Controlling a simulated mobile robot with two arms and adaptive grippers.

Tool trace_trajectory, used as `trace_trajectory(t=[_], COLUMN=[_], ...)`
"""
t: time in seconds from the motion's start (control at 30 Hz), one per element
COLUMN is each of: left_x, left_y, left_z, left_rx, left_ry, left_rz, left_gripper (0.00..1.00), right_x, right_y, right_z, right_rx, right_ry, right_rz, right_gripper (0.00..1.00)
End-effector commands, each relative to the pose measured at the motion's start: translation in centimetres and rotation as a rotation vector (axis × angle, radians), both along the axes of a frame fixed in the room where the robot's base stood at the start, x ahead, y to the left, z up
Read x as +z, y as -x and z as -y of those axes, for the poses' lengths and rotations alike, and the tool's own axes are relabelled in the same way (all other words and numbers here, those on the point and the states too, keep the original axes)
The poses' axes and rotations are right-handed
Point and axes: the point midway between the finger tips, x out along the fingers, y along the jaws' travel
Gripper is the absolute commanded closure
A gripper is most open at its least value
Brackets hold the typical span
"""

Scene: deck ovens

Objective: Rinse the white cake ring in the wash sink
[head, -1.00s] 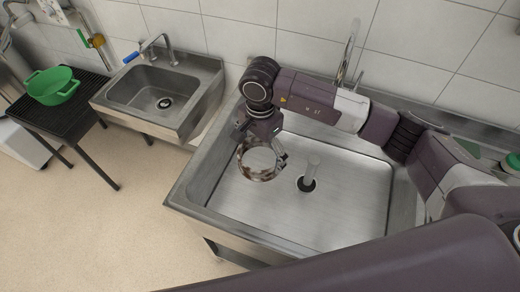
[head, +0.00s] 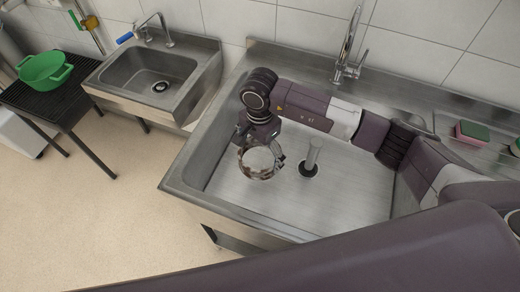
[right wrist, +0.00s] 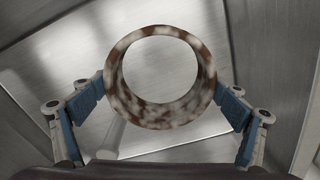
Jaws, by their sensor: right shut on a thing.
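The cake ring (head: 259,176) is a short round band, white with brown patches of soiling. My right gripper (head: 261,158) is shut on it and holds it over the left part of the large steel wash sink (head: 230,194). In the right wrist view the ring (right wrist: 160,118) sits between the two blue-padded fingers (right wrist: 160,108), one on each outer side, and its opening faces the camera. I cannot tell whether the ring touches the sink floor. The tall tap (head: 347,55) rises at the back of the sink. My left gripper is not in view.
A grey upright pipe (head: 313,153) stands in the sink drain, right of the ring. Sponges (head: 472,132) lie on the right ledge. A smaller basin (head: 150,75) is at left, beside a black rack (head: 65,105) with a green colander (head: 44,72).

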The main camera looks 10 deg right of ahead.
Motion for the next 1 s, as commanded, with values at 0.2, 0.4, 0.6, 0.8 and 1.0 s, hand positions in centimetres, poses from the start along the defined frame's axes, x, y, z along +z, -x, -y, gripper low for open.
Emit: trace_trajectory(t=[0.2,0.4,0.6,0.8,1.0], left_x=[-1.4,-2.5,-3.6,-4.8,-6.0], left_y=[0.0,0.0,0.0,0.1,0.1], left_z=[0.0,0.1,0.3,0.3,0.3], left_rx=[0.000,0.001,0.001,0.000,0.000], left_ry=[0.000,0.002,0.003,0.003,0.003], left_rz=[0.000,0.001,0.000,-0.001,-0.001], left_gripper=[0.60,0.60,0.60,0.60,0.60], right_x=[-2.6,-4.6,-6.6,-8.6,-10.6], right_y=[0.0,0.1,0.0,0.0,0.1], right_z=[0.0,0.0,0.0,0.0,0.0], right_rx=[-0.001,-0.001,-0.001,-0.001,-0.001], right_ry=[0.000,0.000,0.000,0.001,0.000], right_rz=[-0.002,-0.001,-0.001,-0.002,-0.001], right_gripper=[0.36,0.36,0.36,0.36,0.36])
